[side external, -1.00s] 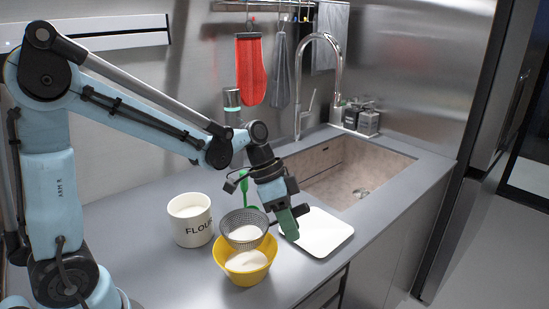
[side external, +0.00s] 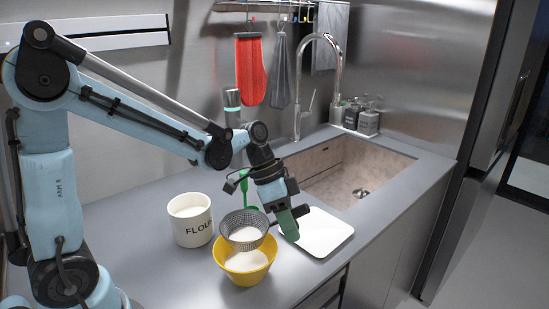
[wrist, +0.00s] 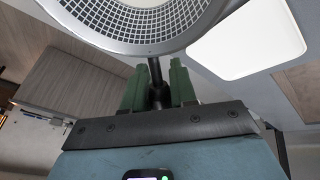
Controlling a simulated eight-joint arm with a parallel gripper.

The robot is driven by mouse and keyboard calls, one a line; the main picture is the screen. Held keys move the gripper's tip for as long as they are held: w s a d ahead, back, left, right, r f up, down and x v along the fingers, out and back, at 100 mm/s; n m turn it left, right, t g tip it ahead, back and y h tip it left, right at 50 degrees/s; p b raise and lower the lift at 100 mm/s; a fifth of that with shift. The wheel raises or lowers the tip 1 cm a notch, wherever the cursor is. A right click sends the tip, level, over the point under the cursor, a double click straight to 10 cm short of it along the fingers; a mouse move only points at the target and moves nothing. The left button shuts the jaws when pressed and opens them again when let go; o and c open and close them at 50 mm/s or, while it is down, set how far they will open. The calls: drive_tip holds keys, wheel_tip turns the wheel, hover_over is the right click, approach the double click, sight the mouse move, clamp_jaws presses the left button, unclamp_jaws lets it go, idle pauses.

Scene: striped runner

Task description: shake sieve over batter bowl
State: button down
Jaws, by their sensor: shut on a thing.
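The sieve (side external: 243,222) is a grey mesh basket with white flour inside, held over the yellow batter bowl (side external: 247,275). White contents show inside the bowl. My gripper (side external: 289,226) is to the right of the sieve, shut on its dark handle. In the wrist view my gripper's green fingers (wrist: 157,85) close on either side of the dark handle, and the sieve's rim and mesh (wrist: 140,24) fill the top. The sieve's lower edge overlaps the bowl's far rim in the side view, so I cannot tell the exact gap.
A white FLOUR canister (side external: 190,220) stands left of the bowl. A white board (side external: 325,235) lies to the right, below the sink (side external: 350,172). A green utensil (side external: 250,190) stands behind the sieve. Soap dispensers (side external: 366,120) stand by the tap.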

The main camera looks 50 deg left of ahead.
sight(294, 213)
idle(0.3)
drive_tip(key=shift+s+d, duration=0.7)
drive_tip(key=shift+d, duration=0.2)
drive_tip(key=shift+w+a, duration=0.75)
drive_tip(key=shift+a, duration=0.25)
drive_tip(key=shift+r, duration=0.1)
drive_tip(key=shift+r, duration=2.4)
